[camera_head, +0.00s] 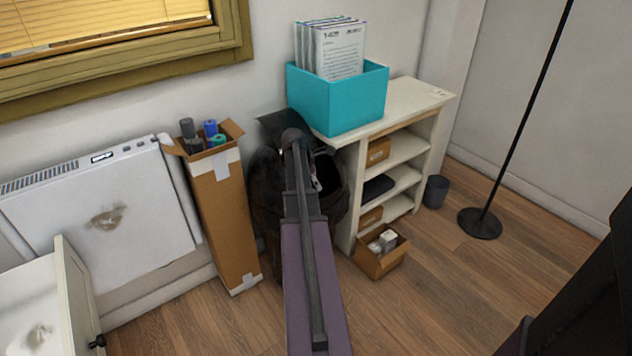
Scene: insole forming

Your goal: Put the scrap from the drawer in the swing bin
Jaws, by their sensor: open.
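A black swing bin (262,205) stands against the wall, left of the white shelf, with its dark lid (272,124) tilted up and its mouth partly visible. My arm reaches over it from the bottom of the picture. My gripper (316,182) is open at the bin's mouth, mostly hidden behind my own arm. I cannot tell whether anything lies inside the bin. An open white drawer (72,300) is at the lower left, cut off by the picture edge. A small crumpled grey-brown patch, perhaps scrap (40,335), shows inside it.
A tall cardboard box (225,215) with rolls stands close left of the bin. The white shelf (410,105) carries a teal box (340,98) of papers. A small open carton (381,258) sits on the floor. A white machine (100,220) with a brownish patch is at left.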

